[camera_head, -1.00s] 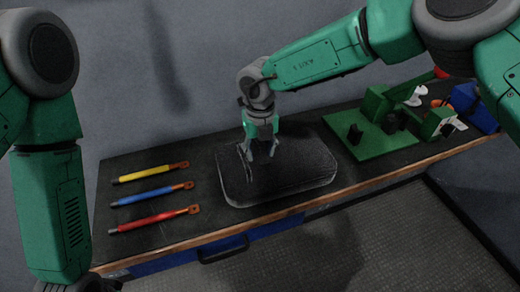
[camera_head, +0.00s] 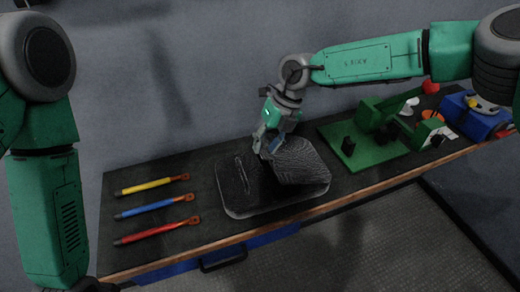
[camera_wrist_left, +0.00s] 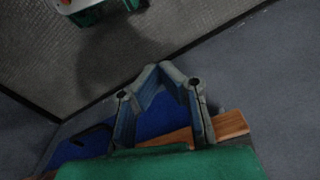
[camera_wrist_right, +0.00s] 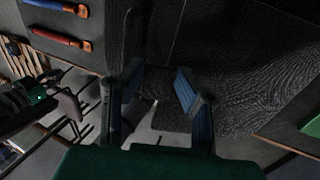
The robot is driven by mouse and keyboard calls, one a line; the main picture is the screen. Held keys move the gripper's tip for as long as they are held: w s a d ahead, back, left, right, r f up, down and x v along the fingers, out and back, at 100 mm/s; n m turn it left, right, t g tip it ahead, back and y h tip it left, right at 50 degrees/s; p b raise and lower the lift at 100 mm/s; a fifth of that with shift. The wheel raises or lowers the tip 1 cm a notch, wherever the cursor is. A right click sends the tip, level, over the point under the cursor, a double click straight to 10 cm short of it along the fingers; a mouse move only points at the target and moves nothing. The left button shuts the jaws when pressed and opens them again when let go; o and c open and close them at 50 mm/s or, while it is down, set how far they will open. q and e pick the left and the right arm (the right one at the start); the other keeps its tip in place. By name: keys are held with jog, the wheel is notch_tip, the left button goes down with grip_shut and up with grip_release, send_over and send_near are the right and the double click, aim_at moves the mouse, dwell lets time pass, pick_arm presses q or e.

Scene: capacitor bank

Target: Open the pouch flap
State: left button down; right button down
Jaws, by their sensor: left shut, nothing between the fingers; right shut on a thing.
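The dark pouch (camera_head: 236,203) lies on the workbench, with a pale edge around its base. Its flap (camera_head: 300,163) is a textured dark sheet, lifted and folded toward the right side of the pouch. My right gripper (camera_head: 266,152) is at the flap's upper left edge and is shut on it. In the right wrist view the dark flap (camera_wrist_right: 255,90) spreads to the right of the fingers; the exact grip is too dark to see. My left gripper (camera_wrist_left: 152,68) is shut and empty, in front of the bench; its fingertips are out of the head view.
Yellow (camera_head: 145,187), blue (camera_head: 145,209) and red (camera_head: 150,232) handled tools lie left of the pouch. A green fixture (camera_head: 365,150) and a blue box (camera_head: 478,120) stand to the right. The bench's front edge (camera_head: 330,202) is close to the pouch.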

jog(key=shift+w+d+r, duration=0.25)
jog(key=shift+d+r, duration=0.7)
jog(key=shift+r, duration=0.25)
jog(key=shift+v, duration=0.75)
jog(key=shift+d, duration=0.2)
